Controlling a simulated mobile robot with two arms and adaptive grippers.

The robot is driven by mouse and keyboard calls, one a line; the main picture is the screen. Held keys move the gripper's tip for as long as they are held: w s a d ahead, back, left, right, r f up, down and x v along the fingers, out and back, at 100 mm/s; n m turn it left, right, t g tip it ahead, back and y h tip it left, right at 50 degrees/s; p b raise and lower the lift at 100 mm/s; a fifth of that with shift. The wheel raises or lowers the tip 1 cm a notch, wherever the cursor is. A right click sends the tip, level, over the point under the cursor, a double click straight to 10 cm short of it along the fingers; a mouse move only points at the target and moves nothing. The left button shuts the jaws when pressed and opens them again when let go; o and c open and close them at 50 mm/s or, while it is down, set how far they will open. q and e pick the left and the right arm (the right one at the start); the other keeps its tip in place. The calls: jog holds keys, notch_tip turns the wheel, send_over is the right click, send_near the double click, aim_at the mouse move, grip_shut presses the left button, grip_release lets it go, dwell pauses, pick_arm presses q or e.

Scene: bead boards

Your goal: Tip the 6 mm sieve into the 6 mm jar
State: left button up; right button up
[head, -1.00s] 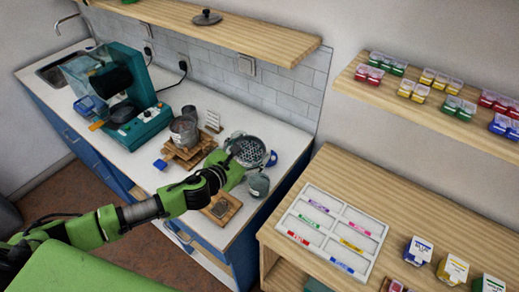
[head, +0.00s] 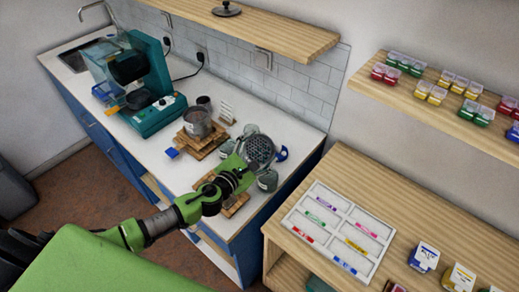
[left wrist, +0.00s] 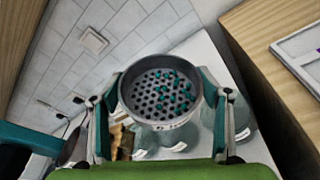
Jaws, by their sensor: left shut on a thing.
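My left gripper (head: 243,163) is shut on a round grey metal sieve (head: 258,163), one finger on each side in the left wrist view. The sieve (left wrist: 150,130) has a perforated floor with several teal beads lying mostly on its right half. It is held above the counter, roughly level. A glass jar (head: 267,181) with a pale label stands just below and beside it, and another jar (head: 228,147) shows left of it. In the left wrist view glass jars (left wrist: 160,150) show partly behind the sieve. I cannot read which size is marked. My right gripper is out of view.
A grey pot (head: 197,124) stands on stacked wooden boards left of the sieve. A teal machine (head: 152,95) stands farther left. The wooden bench (head: 290,200) with a white sorting tray (head: 318,250) is at right. A shelf (head: 250,32) hangs above the counter.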

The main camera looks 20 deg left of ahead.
pick_arm(q)
jog(key=shift+s+d+m+t+b, duration=0.1)
jog(key=shift+d+m+t+b, duration=0.15)
jog(key=shift+m+b, duration=0.75)
jog(key=shift+r+t+b, duration=0.1)
jog(key=shift+t+b, duration=0.25)
jog(key=shift+b, duration=0.7)
jog(key=shift+s+d+m+y+b, duration=0.15)
jog(key=shift+m+y+b, duration=0.15)
jog(key=shift+m+b, duration=0.45)
jog(key=shift+s+d+t+b, duration=0.1)
jog(key=shift+t+b, duration=0.3)
jog(key=shift+b, duration=0.2)
jog(key=shift+r, duration=0.2)
jog(key=shift+d+p, duration=0.1)
jog(key=shift+p, duration=0.2)
jog(key=shift+f+m, duration=0.1)
jog(key=shift+m, duration=0.15)
jog(key=shift+s+d+m+b, duration=0.15)
jog(key=shift+m+b, duration=0.25)
jog(key=shift+b, duration=0.2)
jog(key=shift+t, duration=0.3)
